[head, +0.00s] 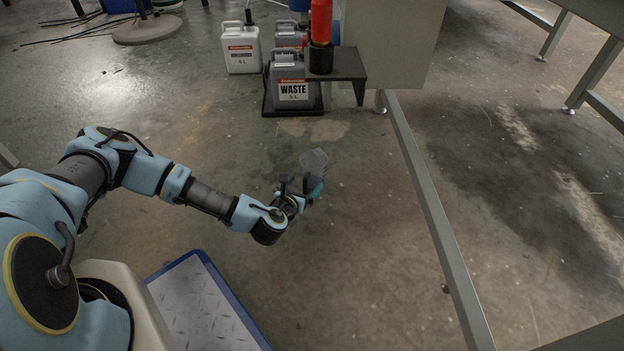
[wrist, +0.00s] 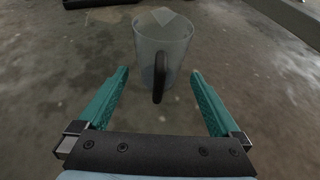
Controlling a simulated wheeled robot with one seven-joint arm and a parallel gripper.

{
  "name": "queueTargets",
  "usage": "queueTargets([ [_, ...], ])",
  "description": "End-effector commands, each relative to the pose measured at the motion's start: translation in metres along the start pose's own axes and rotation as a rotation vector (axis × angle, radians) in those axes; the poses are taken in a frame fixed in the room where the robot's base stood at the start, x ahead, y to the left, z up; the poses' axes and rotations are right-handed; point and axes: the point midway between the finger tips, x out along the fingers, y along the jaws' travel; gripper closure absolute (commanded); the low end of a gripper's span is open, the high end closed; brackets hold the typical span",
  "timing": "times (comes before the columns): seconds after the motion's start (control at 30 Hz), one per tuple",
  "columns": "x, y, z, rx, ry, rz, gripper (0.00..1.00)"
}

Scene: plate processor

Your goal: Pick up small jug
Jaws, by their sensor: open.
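The small jug (wrist: 150,58) is clear and see-through, with a dark handle (wrist: 160,80) facing my gripper. It appears upright in the wrist view, just ahead of the fingers. My gripper (wrist: 158,73) is open, with a teal finger on each side of the handle and no visible grip on it. In the head view the jug (head: 314,160) shows faintly at the end of my arm, beside my gripper (head: 315,188), which is partly hidden by the wrist. I cannot tell what the jug rests on.
A grey WASTE container (head: 292,92) in a black tray and a white container (head: 240,48) stand on the floor behind. A red bottle (head: 321,20) is above a dark shelf (head: 345,64). A metal rail (head: 430,205) runs along the right. Floor left of it is clear.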

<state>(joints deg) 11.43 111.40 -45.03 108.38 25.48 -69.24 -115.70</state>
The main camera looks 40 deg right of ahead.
Motion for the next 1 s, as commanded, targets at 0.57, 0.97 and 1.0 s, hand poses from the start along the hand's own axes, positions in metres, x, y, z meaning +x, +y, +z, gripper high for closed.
queueTargets([
  [0.57, 0.050, 0.000, 0.004, 0.002, -0.001, -0.002, 0.00],
  [0.97, 0.050, 0.000, 0.004, 0.002, -0.001, -0.001, 0.39],
  [1.0, 0.050, 0.000, 0.004, 0.002, -0.001, -0.001, 0.44],
])
